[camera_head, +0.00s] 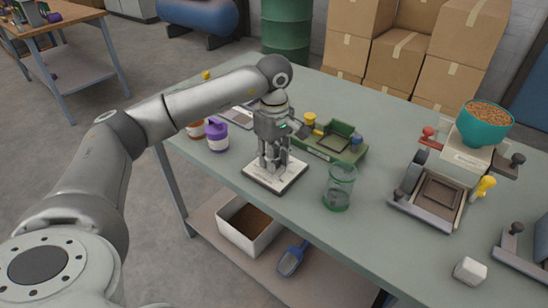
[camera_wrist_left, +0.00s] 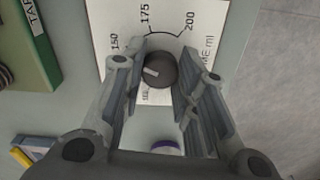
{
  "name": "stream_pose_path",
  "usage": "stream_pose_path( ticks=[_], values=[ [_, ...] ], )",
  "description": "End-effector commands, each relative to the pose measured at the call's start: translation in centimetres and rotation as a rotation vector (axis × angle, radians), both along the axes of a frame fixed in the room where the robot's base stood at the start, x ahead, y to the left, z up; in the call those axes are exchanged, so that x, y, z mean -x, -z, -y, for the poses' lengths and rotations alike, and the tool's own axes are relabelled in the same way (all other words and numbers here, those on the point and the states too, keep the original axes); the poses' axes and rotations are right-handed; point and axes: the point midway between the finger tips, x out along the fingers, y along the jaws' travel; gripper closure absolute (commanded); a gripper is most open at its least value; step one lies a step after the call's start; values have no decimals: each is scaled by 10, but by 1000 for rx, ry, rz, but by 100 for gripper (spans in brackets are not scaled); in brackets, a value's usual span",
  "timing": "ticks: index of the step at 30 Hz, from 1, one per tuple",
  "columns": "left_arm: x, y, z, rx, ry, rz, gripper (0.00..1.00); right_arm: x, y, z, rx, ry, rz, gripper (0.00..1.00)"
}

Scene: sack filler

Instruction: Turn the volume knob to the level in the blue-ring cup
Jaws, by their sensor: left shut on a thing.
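The dark round volume knob (camera_wrist_left: 160,68) sits on a white dial card (camera_wrist_left: 197,18) marked 150, 175 and 200. My left gripper (camera_wrist_left: 159,85) is shut on the knob, one finger on each side. In the head view my left gripper (camera_head: 273,162) points straight down over the dial card (camera_head: 287,181) and hides the knob. A clear cup (camera_head: 339,187) with a greenish rim stands to the right of the card. I see no blue ring on it, and its level is unclear.
A green device (camera_head: 340,152) stands behind the card. Purple-lidded (camera_head: 217,136) and orange jars stand left. A filler with a teal bowl (camera_head: 484,125) of grains and a white block (camera_head: 470,270) are at the right. A box and blue scoop (camera_head: 292,259) lie on the lower shelf.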

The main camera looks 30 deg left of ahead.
Motion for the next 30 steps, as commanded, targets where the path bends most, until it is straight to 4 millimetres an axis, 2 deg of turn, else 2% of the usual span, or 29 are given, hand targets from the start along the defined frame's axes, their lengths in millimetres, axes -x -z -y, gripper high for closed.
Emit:
stream_pose_path(
  ticks=[10,11,16,26,30],
  values=[
    [-1,-2,0,0,0,4,96,0,0,0,0,0,0,27],
    [-1,-2,0,0,0,4,71,0,0,0,0,0,0,27],
    [-1,-1,0,1,0,3,49,0,0,0,0,0,-1,27],
    [0,-2,0,0,0,1,49,1,0,0,0,0,-1,27],
    [-1,-15,0,2,1,4,49,0,0,0,0,0,0,27]
  ],
)
